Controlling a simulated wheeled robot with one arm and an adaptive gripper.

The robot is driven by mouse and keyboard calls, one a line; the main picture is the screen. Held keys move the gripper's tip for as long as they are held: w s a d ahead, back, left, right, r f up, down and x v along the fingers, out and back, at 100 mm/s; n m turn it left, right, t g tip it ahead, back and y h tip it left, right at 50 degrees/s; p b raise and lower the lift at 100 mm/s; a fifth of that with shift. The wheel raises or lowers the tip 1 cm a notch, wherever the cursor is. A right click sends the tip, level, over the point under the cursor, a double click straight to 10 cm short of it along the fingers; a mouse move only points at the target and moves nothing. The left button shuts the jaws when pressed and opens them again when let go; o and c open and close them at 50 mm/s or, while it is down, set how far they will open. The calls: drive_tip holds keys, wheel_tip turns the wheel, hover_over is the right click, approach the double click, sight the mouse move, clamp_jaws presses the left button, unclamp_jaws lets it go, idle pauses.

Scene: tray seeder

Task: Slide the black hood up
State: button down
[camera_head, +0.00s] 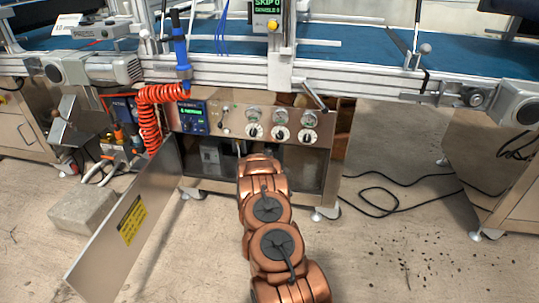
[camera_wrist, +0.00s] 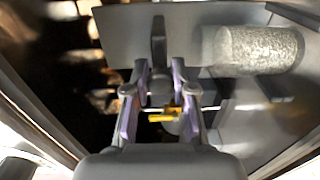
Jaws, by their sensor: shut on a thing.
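My gripper (camera_wrist: 160,70) reaches into the open cabinet under the control panel. In the wrist view its two purple-padded fingers are closed on a dark upright piece (camera_wrist: 158,42), which seems to be the black hood. How far the hood extends is blurred and partly hidden by the fingers. A small yellow part (camera_wrist: 170,116) shows between the fingers, nearer my palm. In the head view my copper arm covers the fingers and the hood.
The steel control panel (camera_head: 228,126) with knobs lies just above my arm. An open metal door (camera_head: 130,235) stands to the left. An orange coiled hose (camera_head: 150,125) hangs near the cabinet's left side. A speckled cylinder (camera_wrist: 258,47) is close by in the wrist view.

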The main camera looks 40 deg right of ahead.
sight(269, 144)
wheel_tip(269, 144, up, 5)
drive_tip(key=p, duration=0.3)
drive_tip(key=shift+f, duration=0.15)
drive_tip(key=c, duration=0.9)
unclamp_jaws()
drive_tip(key=shift+c, duration=0.2)
drive_tip(key=shift+a, duration=0.1)
drive_tip(key=v, duration=1.1)
drive_tip(key=shift+s+a, duration=0.25)
drive_tip(key=shift+a, duration=0.1)
